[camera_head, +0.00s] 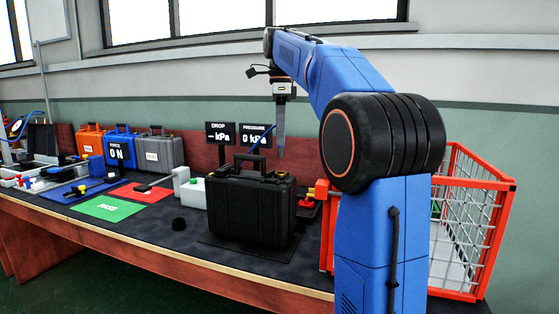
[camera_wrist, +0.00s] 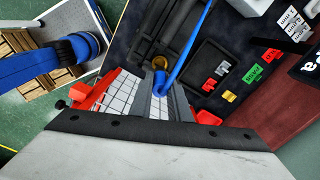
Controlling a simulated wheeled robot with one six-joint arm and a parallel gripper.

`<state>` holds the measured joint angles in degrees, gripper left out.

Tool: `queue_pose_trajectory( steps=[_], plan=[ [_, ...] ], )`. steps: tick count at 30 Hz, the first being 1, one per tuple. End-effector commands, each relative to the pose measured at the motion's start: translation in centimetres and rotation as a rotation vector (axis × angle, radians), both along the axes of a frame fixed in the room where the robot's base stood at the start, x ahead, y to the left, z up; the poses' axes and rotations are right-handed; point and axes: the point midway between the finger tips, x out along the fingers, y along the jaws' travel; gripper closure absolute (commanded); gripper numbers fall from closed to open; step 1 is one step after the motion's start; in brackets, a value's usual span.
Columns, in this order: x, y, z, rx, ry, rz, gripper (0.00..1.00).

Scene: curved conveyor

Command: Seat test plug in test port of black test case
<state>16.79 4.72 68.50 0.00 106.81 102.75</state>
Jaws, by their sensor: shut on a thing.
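The black test case (camera_head: 250,207) stands upright and closed on a dark mat on the bench. My gripper (camera_head: 281,152) points down above and behind the case's right part, apart from it in the head view. In the wrist view my gripper (camera_wrist: 160,86) is shut on the blue test plug (camera_wrist: 158,83), with a blue hose (camera_wrist: 190,40) running from it toward the top. A round brass-coloured fitting (camera_wrist: 159,62) shows just past the fingertips. I cannot tell whether it is the test port or part of the plug. The plug's tip is hidden.
A red wire crate (camera_head: 468,225) stands at the bench's right end. Displays behind the case read DROP -- kPa and PRESSURE 0 kPa (camera_head: 256,135). Orange, blue and grey cases (camera_head: 157,152) stand back left.

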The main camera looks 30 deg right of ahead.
Motion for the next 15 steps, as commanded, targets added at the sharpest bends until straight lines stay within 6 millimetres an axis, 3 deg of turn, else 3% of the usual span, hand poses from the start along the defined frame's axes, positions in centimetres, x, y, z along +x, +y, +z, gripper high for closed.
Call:
queue_pose_trajectory(
  steps=[15],
  plan=[
    [-0.1,0.0,-5.6,0.000,0.001,0.000,1.00]
  ],
)
